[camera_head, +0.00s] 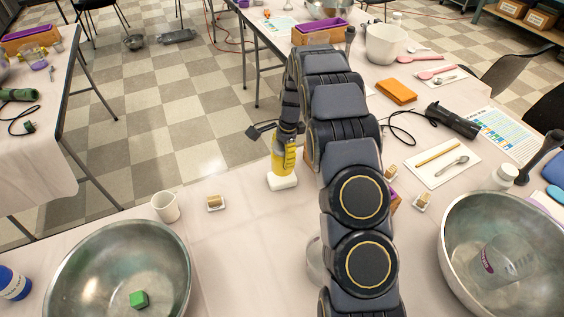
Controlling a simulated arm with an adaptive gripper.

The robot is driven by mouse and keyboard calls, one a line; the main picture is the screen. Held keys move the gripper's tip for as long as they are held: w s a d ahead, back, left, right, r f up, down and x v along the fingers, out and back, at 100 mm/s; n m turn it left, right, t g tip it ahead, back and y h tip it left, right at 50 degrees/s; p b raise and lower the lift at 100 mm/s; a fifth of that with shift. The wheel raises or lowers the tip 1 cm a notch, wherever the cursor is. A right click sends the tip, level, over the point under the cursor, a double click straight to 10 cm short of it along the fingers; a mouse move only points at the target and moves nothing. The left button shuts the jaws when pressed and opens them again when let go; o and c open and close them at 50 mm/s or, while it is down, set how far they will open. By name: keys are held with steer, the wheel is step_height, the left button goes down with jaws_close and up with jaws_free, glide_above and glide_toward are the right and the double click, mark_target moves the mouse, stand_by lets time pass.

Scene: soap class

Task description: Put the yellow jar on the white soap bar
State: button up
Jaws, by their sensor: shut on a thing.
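The yellow jar (283,160) stands upright in the camera_head view, near the middle of the table. The white soap bar (283,182) shows directly below it. The jar's base appears to meet the top of the bar, but I cannot tell whether it rests there or hangs slightly above. My gripper (286,132) points down and is shut on the upper part of the jar. The gripper and my arm hide the jar's top and part of its right side.
A white cup (166,207) and a small tan block (215,202) stand to the left. Another metal bowl (450,235) is at the right. An orange block (397,91) lies beyond my arm. Table between cup and soap is mostly clear.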

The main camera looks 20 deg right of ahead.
mark_target(282, 163)
steer(key=shift+w+d+f, duration=0.1)
steer(key=shift+w+f, duration=0.1)
steer(key=shift+f, duration=0.15)
steer(key=shift+w+f, duration=0.1)
steer(key=shift+f, duration=1.5)
steer(key=shift+f, duration=0.1)
steer(key=o, duration=1.2)
steer(key=shift+c, duration=0.2)
